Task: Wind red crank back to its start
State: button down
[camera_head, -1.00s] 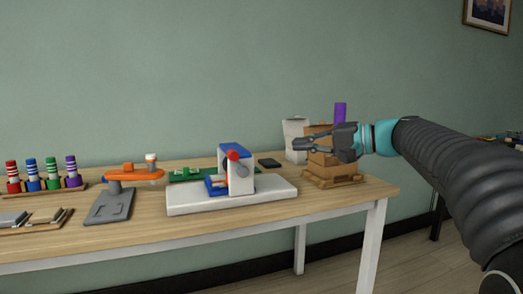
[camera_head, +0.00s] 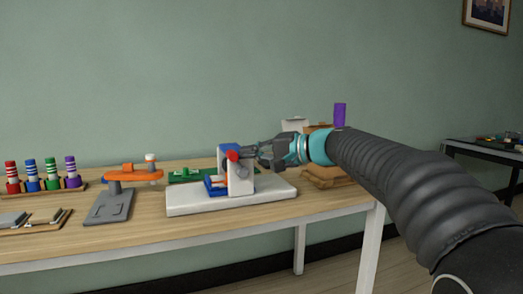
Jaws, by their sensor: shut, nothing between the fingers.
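The red crank knob (camera_head: 232,155) sits at the upper front of a white upright block with blue parts. The block stands on a wide white base (camera_head: 185,207) on the table. My gripper (camera_head: 248,153) is shut and empty, level with the knob and just to its right. Its fingertips are at or very near the block's upper right side; I cannot tell whether they touch the knob or the block. The gripper and the block hide part of the crank mechanism.
An orange arm on a grey stand (camera_head: 109,206) is to the left. Several coloured spools (camera_head: 32,176) stand at the far left. A cardboard box on a pallet (camera_head: 322,180) is partly hidden behind my arm, with a purple cylinder (camera_head: 340,115) above. The wooden table (camera_head: 250,222) is bare in front.

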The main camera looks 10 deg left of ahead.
jog(key=shift+s+a+f, duration=0.1)
dwell(0.3)
jog(key=shift+s+a+b, duration=0.3)
jog(key=shift+a+b, duration=0.25)
jog(key=shift+a, duration=0.05)
